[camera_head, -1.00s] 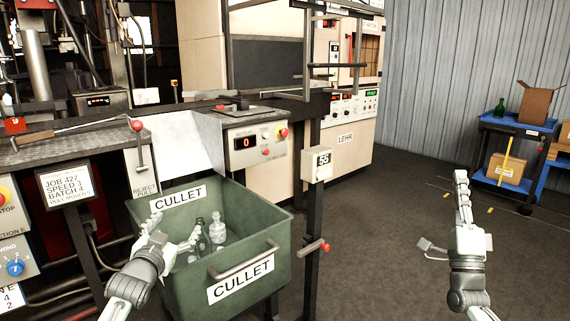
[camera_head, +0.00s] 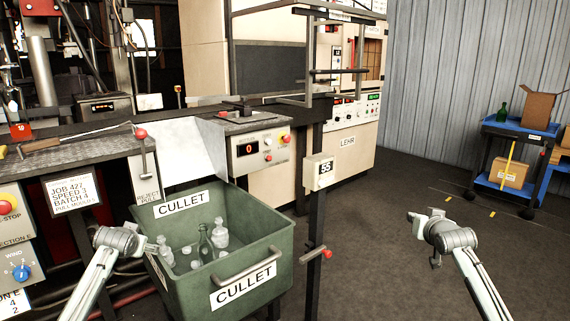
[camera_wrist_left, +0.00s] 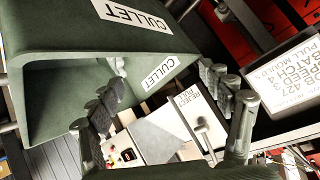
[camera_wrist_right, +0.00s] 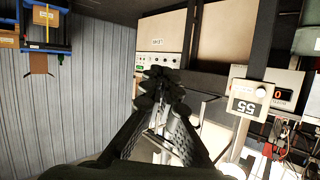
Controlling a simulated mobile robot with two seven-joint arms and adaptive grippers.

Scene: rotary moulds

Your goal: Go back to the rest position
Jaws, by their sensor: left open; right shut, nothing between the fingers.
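My left gripper (camera_head: 145,243) is at the left edge of the green cullet bin (camera_head: 274,248) in the head view, mostly foreshortened behind its wrist. In the left wrist view its two fingers (camera_wrist_left: 165,95) are spread apart with nothing between them, and the bin (camera_wrist_left: 120,50) fills the upper left. My right gripper (camera_head: 418,219) is over the open floor right of the bin, seen small and foreshortened. In the right wrist view its fingers (camera_wrist_right: 160,76) come together at the tips, empty.
Glass bottles (camera_head: 206,243) lie in the bin. A post with a "55" box (camera_head: 320,172) stands right of the bin. The machine bench (camera_head: 75,150) is at the left. A blue cart (camera_head: 515,128) stands far right. The floor (camera_head: 400,180) between post and cart is clear.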

